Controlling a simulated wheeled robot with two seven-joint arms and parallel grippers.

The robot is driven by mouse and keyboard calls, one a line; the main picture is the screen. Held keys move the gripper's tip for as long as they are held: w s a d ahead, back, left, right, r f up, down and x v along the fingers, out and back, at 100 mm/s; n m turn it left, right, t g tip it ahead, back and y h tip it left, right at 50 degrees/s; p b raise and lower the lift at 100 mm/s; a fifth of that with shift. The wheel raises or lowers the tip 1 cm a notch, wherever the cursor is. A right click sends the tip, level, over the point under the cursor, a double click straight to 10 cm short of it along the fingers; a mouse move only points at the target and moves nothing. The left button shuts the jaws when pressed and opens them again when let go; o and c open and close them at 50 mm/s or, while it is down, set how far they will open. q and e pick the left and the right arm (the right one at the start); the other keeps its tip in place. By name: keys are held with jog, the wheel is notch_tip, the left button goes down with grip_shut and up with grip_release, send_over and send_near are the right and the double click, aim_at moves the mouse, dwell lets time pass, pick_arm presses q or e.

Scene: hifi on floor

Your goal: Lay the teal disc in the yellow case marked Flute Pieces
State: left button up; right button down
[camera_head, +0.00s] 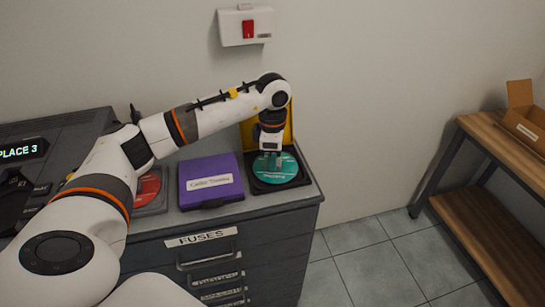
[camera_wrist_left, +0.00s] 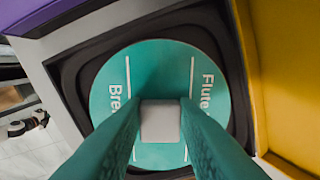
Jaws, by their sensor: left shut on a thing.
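The teal disc (camera_head: 280,170) is at the yellow case (camera_head: 247,134), whose yellow lid stands open behind a black tray. In the left wrist view the disc (camera_wrist_left: 112,72) shows "Flute" and part of another word. It lies flat within the outline of the tray, and the yellow lid (camera_wrist_left: 288,70) is at the right. My left gripper (camera_head: 271,157) points down and is shut on the disc at its middle. I cannot tell whether the disc touches the tray floor. The case's own marking is not readable. My right gripper is not in view.
A closed purple case (camera_head: 211,178) with a label stands left of the yellow case on the grey cabinet (camera_head: 240,228). A red disc (camera_head: 149,188) lies further left, partly behind my arm. A wooden shelf unit (camera_head: 485,226) with a cardboard box stands right.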

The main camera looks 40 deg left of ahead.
pick_arm(q)
jog(key=o, duration=1)
notch_tip(320, 180, up, 12)
jog(key=shift+b, duration=0.9)
notch_tip(320, 180, up, 7)
jog(key=p, duration=0.6)
